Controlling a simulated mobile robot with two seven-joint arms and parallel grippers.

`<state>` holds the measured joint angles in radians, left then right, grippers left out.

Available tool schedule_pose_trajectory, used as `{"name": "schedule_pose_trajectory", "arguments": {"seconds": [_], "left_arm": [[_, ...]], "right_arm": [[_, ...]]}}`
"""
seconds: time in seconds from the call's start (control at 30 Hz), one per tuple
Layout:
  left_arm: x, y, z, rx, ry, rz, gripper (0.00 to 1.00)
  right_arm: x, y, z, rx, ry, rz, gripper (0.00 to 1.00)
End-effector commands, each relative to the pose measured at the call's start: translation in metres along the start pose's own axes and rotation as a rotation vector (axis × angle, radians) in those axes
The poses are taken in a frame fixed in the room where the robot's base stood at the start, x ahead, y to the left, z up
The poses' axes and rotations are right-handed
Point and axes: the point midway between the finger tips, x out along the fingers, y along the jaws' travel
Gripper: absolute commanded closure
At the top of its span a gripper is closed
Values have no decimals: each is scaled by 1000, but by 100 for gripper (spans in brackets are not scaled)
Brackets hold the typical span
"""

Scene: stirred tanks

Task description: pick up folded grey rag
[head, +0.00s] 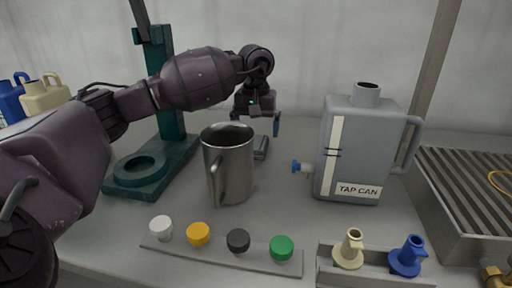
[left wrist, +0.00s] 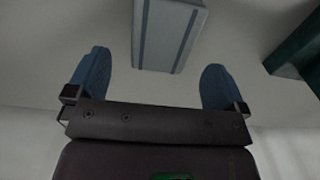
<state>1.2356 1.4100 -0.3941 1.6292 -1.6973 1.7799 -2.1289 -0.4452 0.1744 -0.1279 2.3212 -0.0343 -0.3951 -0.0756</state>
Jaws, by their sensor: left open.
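The folded grey rag (head: 261,147) lies on the bench behind the steel mug (head: 229,160), which hides part of it in the head view. In the left wrist view the rag (left wrist: 169,36) is a grey block with darker stripes, at the top middle. My left gripper (head: 262,122) is above the rag, pointing down. In the left wrist view its two blue fingers (left wrist: 155,80) are wide apart with nothing between them; the rag shows beyond them, between their lines. My right gripper is not in view.
A green stand (head: 150,175) is left of the mug. A grey can labelled TAP CAN (head: 362,150) with a blue tap stands to the right. In front are a strip of several coloured caps (head: 222,252) and a rack (head: 375,277) with two spouts. A ribbed metal drainer (head: 465,190) is far right.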

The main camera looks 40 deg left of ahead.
Motion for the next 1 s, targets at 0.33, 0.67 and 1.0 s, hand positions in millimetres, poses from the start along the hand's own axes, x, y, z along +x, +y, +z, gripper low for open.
{"name": "schedule_pose_trajectory", "arguments": {"seconds": [0.33,0.67,1.0], "left_arm": [[40,-1,0,0,-4,-2,1],[39,-1,0,0,-2,-1,26],[39,-1,0,0,-2,-1,54]], "right_arm": [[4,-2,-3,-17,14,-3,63],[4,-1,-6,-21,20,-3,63],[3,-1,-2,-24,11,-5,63]]}}
